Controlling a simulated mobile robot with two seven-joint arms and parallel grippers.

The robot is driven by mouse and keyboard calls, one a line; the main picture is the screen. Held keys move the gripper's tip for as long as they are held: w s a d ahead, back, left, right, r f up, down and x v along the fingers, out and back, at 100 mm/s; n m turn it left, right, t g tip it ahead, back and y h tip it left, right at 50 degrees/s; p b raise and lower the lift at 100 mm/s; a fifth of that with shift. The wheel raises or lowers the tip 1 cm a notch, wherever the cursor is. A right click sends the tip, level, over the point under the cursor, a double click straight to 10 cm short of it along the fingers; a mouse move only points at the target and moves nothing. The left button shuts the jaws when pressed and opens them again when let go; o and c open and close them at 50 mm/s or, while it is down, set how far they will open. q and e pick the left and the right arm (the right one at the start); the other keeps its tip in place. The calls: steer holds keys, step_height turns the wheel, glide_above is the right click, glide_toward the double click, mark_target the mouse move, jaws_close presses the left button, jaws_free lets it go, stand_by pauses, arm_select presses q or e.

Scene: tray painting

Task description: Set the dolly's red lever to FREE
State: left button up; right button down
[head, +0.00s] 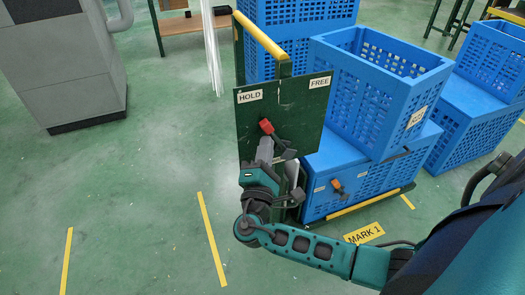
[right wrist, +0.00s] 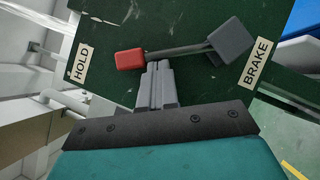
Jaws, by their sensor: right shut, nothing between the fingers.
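The dolly's dark green panel (head: 300,115) carries a HOLD label (head: 249,96) at upper left and a FREE label (head: 320,82) at upper right. The red lever knob (head: 266,126) is on the HOLD side, its rod slanting up-left from a dark grey pivot block (head: 289,153). In the right wrist view the red knob (right wrist: 130,60) and grey block (right wrist: 229,40) are joined by a thin rod. My right gripper (head: 265,145) is shut and empty, its fingertips (right wrist: 157,67) at the rod beside the knob; contact cannot be told. My left gripper is out of view.
Blue crates (head: 375,95) stack on the dolly behind the panel, with more at right. A BRAKE label (right wrist: 257,63) shows in the wrist view. Open green floor lies left, with a grey cabinet (head: 70,70) beyond.

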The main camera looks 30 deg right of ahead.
mark_target(276, 138)
arm_select(q)
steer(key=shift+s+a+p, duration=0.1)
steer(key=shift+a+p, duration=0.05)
steer(key=shift+p, duration=0.3)
arm_select(e)
steer(key=shift+d+r+m+g, duration=0.3)
steer(key=shift+r+m, duration=0.1)
steer(key=shift+m, duration=0.3)
steer(key=d+r+m+g+p, duration=0.1)
steer(key=m+y+p, duration=0.1)
steer(key=m, duration=0.1)
steer(key=shift+s+d+r+g, duration=0.3)
steer(key=shift+d+r+g, duration=0.05)
steer(key=shift+r+g, duration=0.05)
arm_select(q)
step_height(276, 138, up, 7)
steer(key=p, duration=0.6)
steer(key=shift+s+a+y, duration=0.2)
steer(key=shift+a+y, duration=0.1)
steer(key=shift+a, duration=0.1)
arm_select(e)
steer(key=d+m+y, duration=0.1)
steer(key=m, duration=0.1)
steer(key=d+m+g+y, duration=0.1)
steer(key=d+m, duration=0.1)
steer(key=s+d+m+g+y, duration=0.1)
steer(key=d+m, duration=0.1)
steer(key=shift+s+d+r+y, duration=0.1)
steer(key=shift+d+r+y, duration=0.1)
steer(key=shift+r+y, duration=0.15)
